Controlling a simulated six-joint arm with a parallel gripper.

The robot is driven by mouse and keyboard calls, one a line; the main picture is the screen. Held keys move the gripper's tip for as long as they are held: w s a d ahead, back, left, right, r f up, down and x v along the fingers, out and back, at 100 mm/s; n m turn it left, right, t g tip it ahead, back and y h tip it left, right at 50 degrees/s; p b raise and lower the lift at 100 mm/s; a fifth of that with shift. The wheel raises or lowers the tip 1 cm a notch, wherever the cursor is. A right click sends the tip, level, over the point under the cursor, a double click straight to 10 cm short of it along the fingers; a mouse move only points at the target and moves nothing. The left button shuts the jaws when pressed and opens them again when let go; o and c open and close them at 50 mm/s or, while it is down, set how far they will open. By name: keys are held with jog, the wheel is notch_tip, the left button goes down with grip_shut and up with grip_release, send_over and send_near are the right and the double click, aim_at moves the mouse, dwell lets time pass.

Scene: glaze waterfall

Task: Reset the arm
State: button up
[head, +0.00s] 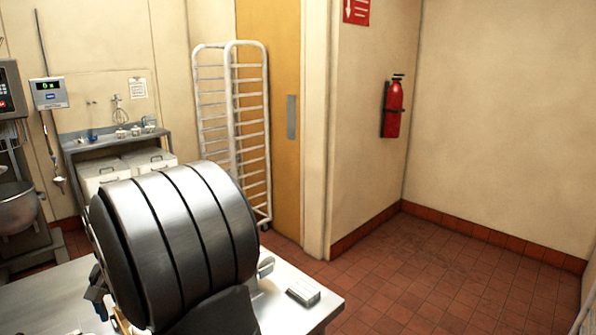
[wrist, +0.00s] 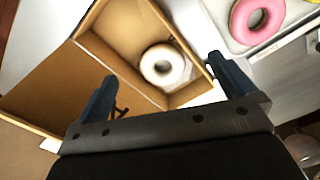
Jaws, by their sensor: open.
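My gripper (wrist: 162,68) shows in the wrist view with its two dark blue fingers wide apart and nothing between them. Beyond the fingers, an open brown cardboard box (wrist: 112,32) sits on a light surface. A white-glazed donut (wrist: 162,66) lies in the box; in the picture it appears between the fingertips, but the fingers do not grip it. In the head view my large metal arm link fills the lower left and hides most of the work table (head: 290,312), including the box.
A pink donut (wrist: 240,17) lies on a metal tray (wrist: 282,20) at the upper right of the wrist view.

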jog(key=s+n, duration=0.2)
jog(key=n, duration=0.2)
jog(key=s+d+n, duration=0.1)
jog(key=s+n, duration=0.1)
jog(key=n, duration=0.2)
jog(key=s+d+n, duration=0.1)
jog(key=s+n, duration=0.1)
jog(key=n, duration=0.2)
jog(key=shift+s+d+n, duration=0.15)
jog(key=shift+s+n, duration=0.3)
jog(key=shift+n, duration=0.5)
jog(key=shift+s+d+n, duration=0.15)
jog(key=shift+s+n, duration=0.3)
jog(key=shift+n, duration=0.5)
